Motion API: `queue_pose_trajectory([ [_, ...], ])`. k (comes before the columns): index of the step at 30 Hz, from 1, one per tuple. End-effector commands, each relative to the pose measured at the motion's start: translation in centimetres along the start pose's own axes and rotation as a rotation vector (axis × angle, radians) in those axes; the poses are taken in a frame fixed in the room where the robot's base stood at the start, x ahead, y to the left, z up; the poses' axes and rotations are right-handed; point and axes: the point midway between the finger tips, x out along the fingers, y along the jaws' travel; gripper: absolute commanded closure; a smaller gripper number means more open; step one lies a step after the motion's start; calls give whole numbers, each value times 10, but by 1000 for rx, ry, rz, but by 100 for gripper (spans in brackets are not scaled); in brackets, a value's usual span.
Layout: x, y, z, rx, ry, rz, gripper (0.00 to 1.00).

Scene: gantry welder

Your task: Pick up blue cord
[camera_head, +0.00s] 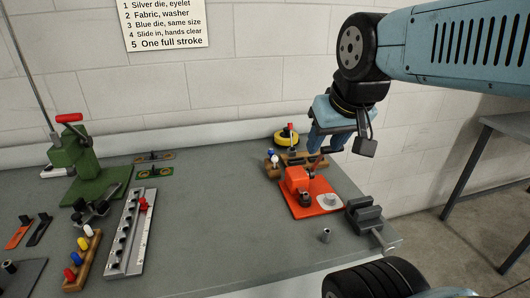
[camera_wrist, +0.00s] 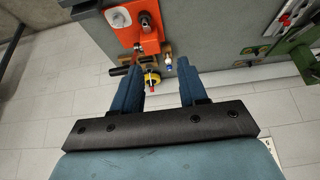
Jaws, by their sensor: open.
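I cannot clearly make out a blue cord in either view. A small blue-and-white piece (camera_head: 271,153) stands at the left end of a wooden block at the back right of the bench. It also shows in the wrist view (camera_wrist: 169,63), between my finger tips in the picture, near the right one. My gripper (camera_head: 322,148) is open and empty above the back right of the bench, pointing down near the wooden block. In the wrist view my gripper's two blue fingers (camera_wrist: 158,70) are spread apart, with nothing between them in contact.
A yellow roll (camera_head: 287,138) lies behind the wooden block. An orange press (camera_head: 299,181) on an orange plate and a grey vise (camera_head: 366,217) stand in front. A green press (camera_head: 78,160) and a rack (camera_head: 130,232) are left. The bench middle is clear.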

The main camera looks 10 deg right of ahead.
Motion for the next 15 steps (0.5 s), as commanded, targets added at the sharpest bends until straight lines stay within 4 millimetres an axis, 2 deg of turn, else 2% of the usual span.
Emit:
queue_pose_trajectory([
  [1,0,0,0,0,0,0,57],
  [6,0,0,-6,11,-7,-6,43],
  [8,2,0,-12,24,-17,-13,43],
  [15,15,0,-58,136,-92,-49,43],
])
